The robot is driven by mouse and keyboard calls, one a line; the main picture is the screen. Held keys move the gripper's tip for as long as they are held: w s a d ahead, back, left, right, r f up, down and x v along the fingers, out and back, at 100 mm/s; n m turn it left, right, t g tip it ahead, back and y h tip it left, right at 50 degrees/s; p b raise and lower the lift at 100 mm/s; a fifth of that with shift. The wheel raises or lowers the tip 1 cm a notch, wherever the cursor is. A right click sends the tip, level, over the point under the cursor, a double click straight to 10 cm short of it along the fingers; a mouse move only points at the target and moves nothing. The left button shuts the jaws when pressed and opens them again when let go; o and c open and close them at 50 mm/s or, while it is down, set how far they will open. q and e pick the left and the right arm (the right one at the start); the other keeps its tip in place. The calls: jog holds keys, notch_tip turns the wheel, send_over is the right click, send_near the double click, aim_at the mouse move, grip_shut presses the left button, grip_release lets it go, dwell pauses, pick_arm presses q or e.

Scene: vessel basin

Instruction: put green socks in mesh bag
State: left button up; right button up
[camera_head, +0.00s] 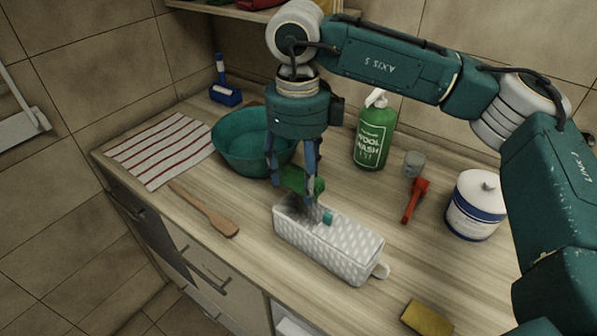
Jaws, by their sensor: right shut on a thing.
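My right gripper (298,190) comes down from above, over the left end of the mesh bag. It is shut on a green sock (308,184), which hangs between its fingers at the bag's opening. The fingers partly hide the sock. The mesh bag (345,250) is a long, pale grey, patterned pouch lying on the counter, with a small loop at its right end. A small teal bit (328,217) shows at the opening; I cannot tell what it is. My left gripper is not in view.
A teal basin (232,150) stands behind and left of the bag. A green wool wash bottle (371,138), red brush (414,200), white tub (474,207), yellow sponge (427,318) and wooden spatula (212,214) lie around. A striped towel (160,150) is at left.

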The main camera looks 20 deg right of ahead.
jog(key=shift+w+f+b, duration=0.1)
jog(key=shift+f+b, duration=0.2)
jog(key=shift+f, duration=0.5)
jog(key=shift+f+b, duration=0.95)
jog(key=shift+f, duration=0.75)
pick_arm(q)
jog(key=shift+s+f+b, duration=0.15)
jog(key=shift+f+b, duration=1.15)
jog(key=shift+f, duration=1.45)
pick_arm(e)
jog(key=shift+f, duration=1.35)
jog(key=o, duration=1.1)
jog(key=shift+c, duration=0.2)
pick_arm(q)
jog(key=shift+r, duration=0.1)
pick_arm(e)
jog(key=shift+r+p, duration=1.9)
jog(key=shift+r, duration=1.65)
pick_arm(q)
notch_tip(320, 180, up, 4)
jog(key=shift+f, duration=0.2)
